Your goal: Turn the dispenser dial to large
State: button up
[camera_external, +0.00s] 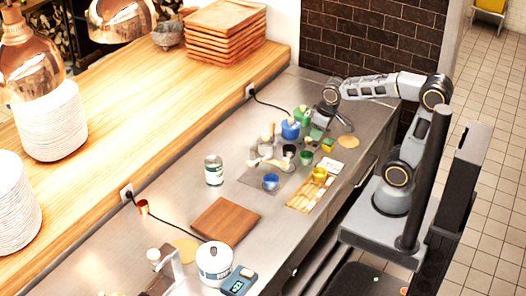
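I cannot make out a dispenser dial with certainty at this size. A small pale and metal device (166,268) at the counter's front left may be the dispenser, but I cannot read any dial on it. My gripper (322,118) is at the far right end of the steel counter, low over a cluster of small containers. A green container (303,114) is close beside it. The fingertips are too small and crowded to show whether they are open, or whether they touch anything.
Blue (290,129) and other small containers crowd the counter near my gripper. A bamboo mat (305,195), white-green can (213,170), brown board (225,219), white pot (214,263) and blue scale (238,281) stand farther left. A wooden shelf (150,105) runs behind. Bare steel lies between.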

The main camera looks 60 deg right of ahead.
jog(key=o, duration=0.3)
jog(key=w+a+r+n+g, duration=0.1)
jog(key=w+a+r+n, duration=0.1)
jog(key=w+n, duration=0.2)
jog(key=w+a+r+n, duration=0.2)
jog(key=w+a+n, duration=0.1)
jog(key=w, duration=0.7)
jog(key=shift+w+a+r+n+g+p, duration=0.2)
jog(key=shift+w+a+n+g+p, duration=0.1)
jog(key=shift+w+a+n+g, duration=0.15)
notch_tip(320, 180, up, 5)
jog(key=n, duration=0.5)
send_over(266, 134)
notch_tip(266, 134, down, 13)
jog(key=shift+f+n+g+p, duration=0.25)
jog(key=shift+n+p, duration=0.15)
jog(key=shift+n, duration=0.65)
jog(key=shift+c, duration=0.4)
jog(key=shift+r, duration=0.1)
jog(key=c, duration=0.8)
